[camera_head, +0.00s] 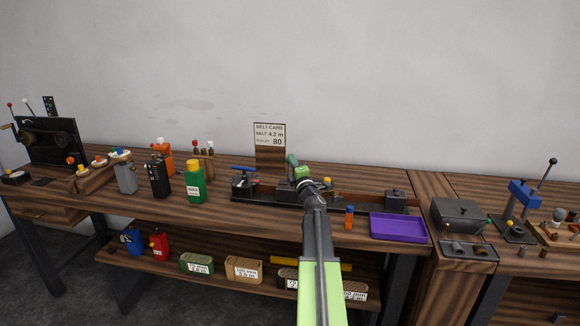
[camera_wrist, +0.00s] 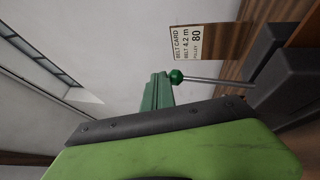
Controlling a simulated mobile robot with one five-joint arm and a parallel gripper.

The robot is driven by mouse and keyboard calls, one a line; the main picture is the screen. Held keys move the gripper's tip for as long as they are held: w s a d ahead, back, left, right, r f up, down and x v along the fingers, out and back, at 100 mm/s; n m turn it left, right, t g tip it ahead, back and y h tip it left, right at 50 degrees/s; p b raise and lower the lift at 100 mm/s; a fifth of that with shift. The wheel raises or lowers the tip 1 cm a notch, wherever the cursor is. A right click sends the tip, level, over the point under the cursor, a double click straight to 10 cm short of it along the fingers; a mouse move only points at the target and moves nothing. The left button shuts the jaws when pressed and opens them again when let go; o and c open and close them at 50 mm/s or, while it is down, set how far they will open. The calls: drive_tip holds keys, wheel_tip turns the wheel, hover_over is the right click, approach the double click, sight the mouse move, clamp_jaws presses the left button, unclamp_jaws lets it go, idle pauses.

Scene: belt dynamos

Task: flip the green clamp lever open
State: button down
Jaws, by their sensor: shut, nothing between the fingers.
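The green clamp lever shows in the wrist view as a green ball knob (camera_wrist: 176,77) on a thin metal rod. The rod runs right, nearly level in the picture, to a dark grey block. My gripper (camera_wrist: 158,80) is shut and empty, its green fingers right beside the knob; I cannot tell whether they touch it. In the head view my gripper (camera_head: 291,159) is over the dark clamp fixture (camera_head: 286,194) on the bench, in front of the card. The lever is not clearly seen there, hidden by my gripper and arm.
The belt card (camera_head: 269,135) stands on a wooden board behind the fixture. A green bottle (camera_head: 196,184) and blue-handled part (camera_head: 243,169) are left. A purple tray (camera_head: 398,227) and small orange-and-blue item (camera_head: 349,217) are right. The wall above is clear.

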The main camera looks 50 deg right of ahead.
drive_tip(key=shift+w+d, duration=0.3)
drive_tip(key=shift+d, duration=0.2)
drive_tip(key=shift+w+d, duration=0.25)
drive_tip(key=shift+d, duration=0.2)
drive_tip(key=s+a+r+p, duration=0.2)
drive_tip(key=s+a, duration=0.1)
drive_tip(key=s, duration=0.2)
drive_tip(key=s+a+r+p, duration=0.3)
drive_tip(key=s, duration=0.3)
drive_tip(key=shift+s+r, duration=0.25)
drive_tip(key=shift+r, duration=0.05)
